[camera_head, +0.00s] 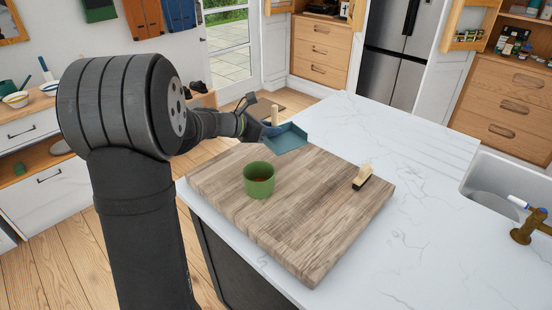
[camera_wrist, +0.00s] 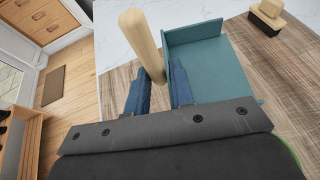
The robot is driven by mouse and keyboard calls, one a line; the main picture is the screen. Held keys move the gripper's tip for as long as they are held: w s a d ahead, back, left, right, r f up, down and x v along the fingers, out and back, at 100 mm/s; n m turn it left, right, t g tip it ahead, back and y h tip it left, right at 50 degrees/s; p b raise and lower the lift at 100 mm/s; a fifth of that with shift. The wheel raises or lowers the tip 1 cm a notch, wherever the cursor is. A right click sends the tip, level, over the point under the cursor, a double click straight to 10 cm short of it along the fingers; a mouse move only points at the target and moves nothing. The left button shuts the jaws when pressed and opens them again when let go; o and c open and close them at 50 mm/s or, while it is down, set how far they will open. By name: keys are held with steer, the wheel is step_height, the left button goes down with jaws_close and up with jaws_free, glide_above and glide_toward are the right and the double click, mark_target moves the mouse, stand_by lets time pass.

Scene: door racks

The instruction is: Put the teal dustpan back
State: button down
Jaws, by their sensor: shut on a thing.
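The teal dustpan (camera_head: 287,138) is at the far left edge of the wooden board, with its pale wooden handle (camera_head: 274,115) sticking up. My gripper (camera_head: 260,128) reaches it from the left. In the wrist view the blue fingers of my gripper (camera_wrist: 160,88) are closed at the base of the handle (camera_wrist: 140,45), beside the teal pan (camera_wrist: 210,52). I cannot tell whether the pan rests on the board or hangs just above it.
A green cup (camera_head: 259,181) and a small wooden-handled brush (camera_head: 362,177) stand on the wooden board (camera_head: 300,225). The white counter (camera_head: 400,140) is clear to the right, up to the sink (camera_head: 500,190). Drawers and a fridge (camera_head: 395,50) stand behind.

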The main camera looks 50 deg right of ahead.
steer(key=s+d, duration=0.1)
steer(key=s, duration=0.1)
steer(key=s+d+m+g, duration=0.1)
steer(key=s, duration=0.1)
steer(key=s+d+r+g, duration=0.1)
steer(key=s+d, duration=0.1)
steer(key=shift+m+y, duration=0.3)
steer(key=shift+s+d+f, duration=0.1)
steer(key=shift+f, duration=0.05)
glide_above(267, 153)
step_height(267, 153, down, 7)
steer(key=shift+r, duration=0.15)
steer(key=shift+f, duration=2)
steer(key=c, duration=1.3)
jaws_free()
steer(key=shift+f, duration=0.2)
steer(key=shift+o, duration=0.2)
steer(key=shift+r, duration=0.1)
